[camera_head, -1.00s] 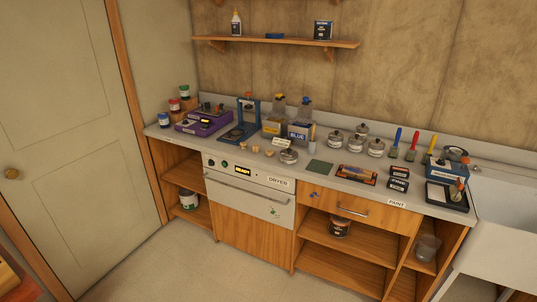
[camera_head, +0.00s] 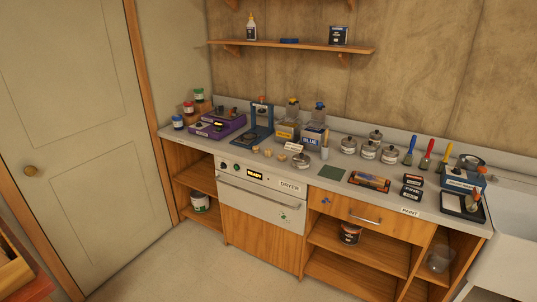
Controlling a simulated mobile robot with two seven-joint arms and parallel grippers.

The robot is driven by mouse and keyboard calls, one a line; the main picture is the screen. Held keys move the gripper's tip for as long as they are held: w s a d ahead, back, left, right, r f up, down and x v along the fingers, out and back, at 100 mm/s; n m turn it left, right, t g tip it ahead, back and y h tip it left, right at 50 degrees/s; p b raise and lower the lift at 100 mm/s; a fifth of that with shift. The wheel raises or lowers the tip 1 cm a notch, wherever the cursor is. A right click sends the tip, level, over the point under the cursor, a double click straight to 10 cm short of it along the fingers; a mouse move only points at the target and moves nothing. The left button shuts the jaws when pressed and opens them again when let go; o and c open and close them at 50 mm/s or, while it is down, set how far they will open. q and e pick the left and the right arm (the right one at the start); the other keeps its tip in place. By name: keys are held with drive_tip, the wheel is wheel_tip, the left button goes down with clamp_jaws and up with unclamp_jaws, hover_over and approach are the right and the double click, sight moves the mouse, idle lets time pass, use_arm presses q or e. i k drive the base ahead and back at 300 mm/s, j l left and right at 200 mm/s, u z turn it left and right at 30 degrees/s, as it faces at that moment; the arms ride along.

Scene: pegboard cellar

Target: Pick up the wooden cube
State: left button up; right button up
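Several small light-wood pieces sit on the counter above the dryer front: one at the left (camera_head: 256,149), one in the middle (camera_head: 268,153) and one at the right (camera_head: 281,155). They are too small to tell for sure which is the wooden cube. They stand apart, just left of a small metal tin (camera_head: 301,160) and in front of the blue press stand (camera_head: 262,118). Neither of my grippers is in view.
The grey counter (camera_head: 233,158) also holds a purple device (camera_head: 216,124), yellow and blue bottles, paint tins, brushes and a black tray (camera_head: 462,206). A sink (camera_head: 510,230) is at right. A door (camera_head: 75,130) is at left. The floor in front is clear.

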sight(267, 152)
drive_tip(key=i+j+z, duration=0.25)
drive_tip(key=i+j, duration=0.75)
drive_tip(key=i, duration=0.1)
